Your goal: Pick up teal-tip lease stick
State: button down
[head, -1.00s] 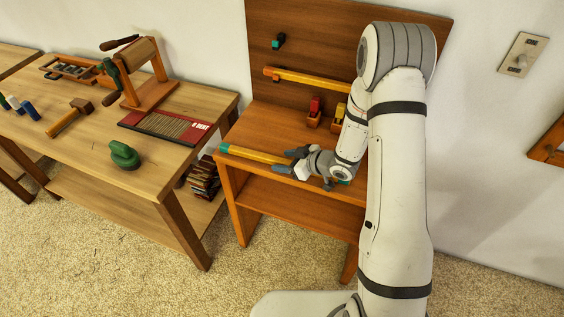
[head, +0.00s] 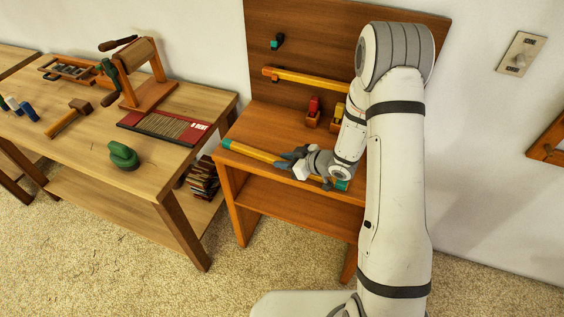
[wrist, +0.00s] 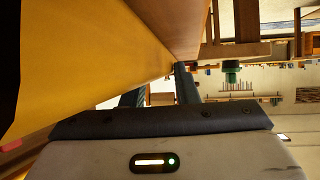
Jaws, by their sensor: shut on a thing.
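The teal-tip lease stick (head: 256,153) is a long orange-yellow bar with teal ends, lying level along the front of the small brown desk's top. My gripper (head: 287,163) is shut on the stick near its middle. One teal end shows at the left and the other beside my wrist at the right. In the wrist view, a large yellow surface (wrist: 85,60), likely the stick close up, fills the upper left. The fingers (wrist: 160,92) show partly. I cannot tell whether the stick touches the desktop.
A second orange bar (head: 300,79) is mounted on the desk's backboard (head: 300,40). Red (head: 312,112) and yellow (head: 339,117) items stand behind my gripper. The left table (head: 80,150) holds a green object (head: 123,155), a mallet (head: 70,117) and a red-edged reed (head: 165,127).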

notch_tip(320, 180, up, 10)
jog(key=shift+p, duration=0.35)
dwell(0.4)
